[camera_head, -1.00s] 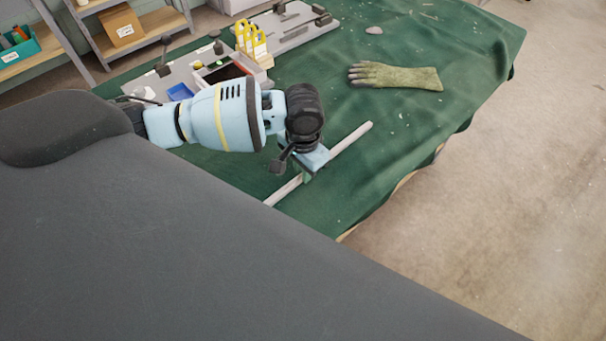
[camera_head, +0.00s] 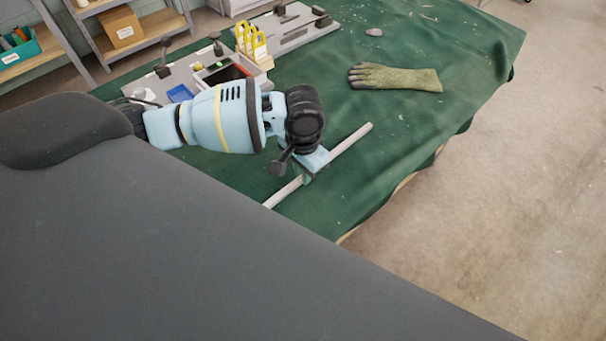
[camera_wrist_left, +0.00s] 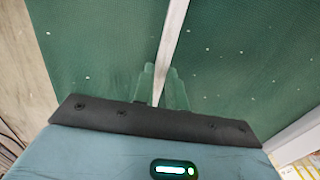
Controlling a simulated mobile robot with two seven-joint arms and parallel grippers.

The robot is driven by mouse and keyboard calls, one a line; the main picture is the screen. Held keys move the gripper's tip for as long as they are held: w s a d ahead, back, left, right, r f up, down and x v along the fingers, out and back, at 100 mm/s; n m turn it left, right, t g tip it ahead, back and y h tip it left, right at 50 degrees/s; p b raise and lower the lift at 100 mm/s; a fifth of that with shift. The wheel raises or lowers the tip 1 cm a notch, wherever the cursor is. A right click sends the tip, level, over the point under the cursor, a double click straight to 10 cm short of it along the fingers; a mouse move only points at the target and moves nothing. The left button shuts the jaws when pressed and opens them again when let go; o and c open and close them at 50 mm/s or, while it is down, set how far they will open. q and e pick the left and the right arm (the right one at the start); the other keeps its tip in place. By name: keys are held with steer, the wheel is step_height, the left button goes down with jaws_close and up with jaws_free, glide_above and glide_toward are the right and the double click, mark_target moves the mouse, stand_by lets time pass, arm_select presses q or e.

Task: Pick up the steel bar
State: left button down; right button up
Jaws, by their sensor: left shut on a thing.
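The steel bar (camera_head: 348,142) is a long, thin, pale rod over the green-covered table, running diagonally in the head view. My left gripper (camera_head: 307,178) is at about the middle of the bar's visible length, with its fingers pointing down. In the left wrist view the bar (camera_wrist_left: 173,40) runs between the two greenish fingertips of my left gripper (camera_wrist_left: 160,88), which are shut on it. The bar's near end is hidden behind my dark body in the head view. I cannot tell how far the bar is above the cloth. My right gripper is not in view.
A green work glove (camera_head: 395,77) lies on the green cloth (camera_head: 440,40) beyond the bar. Grey trays, a blue dish (camera_head: 180,93) and a yellow-handled holder (camera_head: 250,40) stand at the back left. The table's right edge drops to bare floor.

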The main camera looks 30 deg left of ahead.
arm_select(q)
steer(key=shift+r, duration=0.15)
